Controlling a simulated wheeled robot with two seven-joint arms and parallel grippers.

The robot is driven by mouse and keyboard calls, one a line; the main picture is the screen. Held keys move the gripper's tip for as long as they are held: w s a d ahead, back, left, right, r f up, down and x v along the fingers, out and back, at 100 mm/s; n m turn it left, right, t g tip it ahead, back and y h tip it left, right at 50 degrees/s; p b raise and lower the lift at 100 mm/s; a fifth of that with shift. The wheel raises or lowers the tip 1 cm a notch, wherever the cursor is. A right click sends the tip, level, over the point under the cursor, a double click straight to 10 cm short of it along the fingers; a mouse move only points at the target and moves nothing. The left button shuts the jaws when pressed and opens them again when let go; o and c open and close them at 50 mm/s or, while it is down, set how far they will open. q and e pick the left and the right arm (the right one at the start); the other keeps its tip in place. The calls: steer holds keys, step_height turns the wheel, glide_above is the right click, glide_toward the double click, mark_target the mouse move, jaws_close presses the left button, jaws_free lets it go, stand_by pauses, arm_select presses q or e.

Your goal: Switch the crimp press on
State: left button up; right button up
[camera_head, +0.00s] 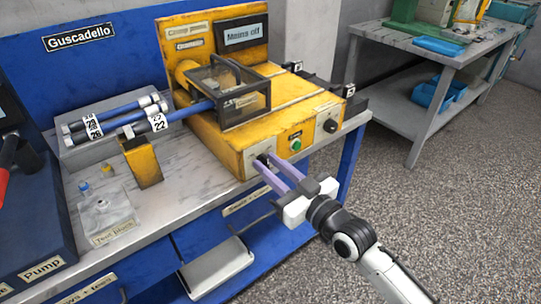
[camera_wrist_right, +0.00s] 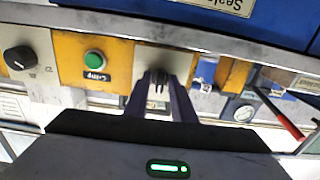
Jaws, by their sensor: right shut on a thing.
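The crimp press (camera_head: 226,146) is a yellow machine on the bench with a blue hose in its caged head. Its sign (camera_head: 244,33) appears to read "Mains off". My right gripper (camera_head: 266,168) is at the lower left of the press's front face, its purple fingers shut on a dark switch on a grey plate. In the right wrist view the switch (camera_wrist_right: 158,82) shows between the fingertips, in front of the plate (camera_wrist_right: 165,58); the fingers partly hide it. A green "Crimp" button (camera_head: 296,144) and a black knob (camera_head: 331,125) sit to the right of the gripper.
A rack of hoses (camera_head: 110,122), a yellow block (camera_head: 142,161) and a test block (camera_head: 106,215) stand left of the press. A blue pump (camera_head: 38,225) is at far left. A grey side table (camera_head: 440,60) stands at back right, with open floor before it.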

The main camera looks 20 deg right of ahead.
steer(key=m+p, duration=0.2)
steer(key=m, duration=0.1)
steer(key=shift+r+m, duration=0.1)
steer(key=shift+m, duration=0.3)
jaws_close()
steer(key=m+p, duration=0.1)
steer(key=m, duration=0.2)
steer(key=shift+m+p, duration=0.4)
arm_select(q)
steer(key=shift+s+a+r, duration=0.3)
steer(key=shift+a+r, duration=0.1)
steer(key=shift+r, duration=0.15)
steer(key=shift+s+a+r, duration=0.3)
steer(key=shift+a+r, duration=0.05)
steer(key=shift+r, duration=0.15)
arm_select(e)
steer(key=shift+m, duration=0.6)
steer(key=shift+f+m, duration=0.2)
steer(key=shift+m, duration=0.1)
arm_select(q)
steer(key=shift+d+r, duration=0.1)
steer(key=shift+r, duration=0.05)
arm_select(e)
steer(key=o, duration=0.7)
jaws_free()
steer(key=shift+s, duration=0.1)
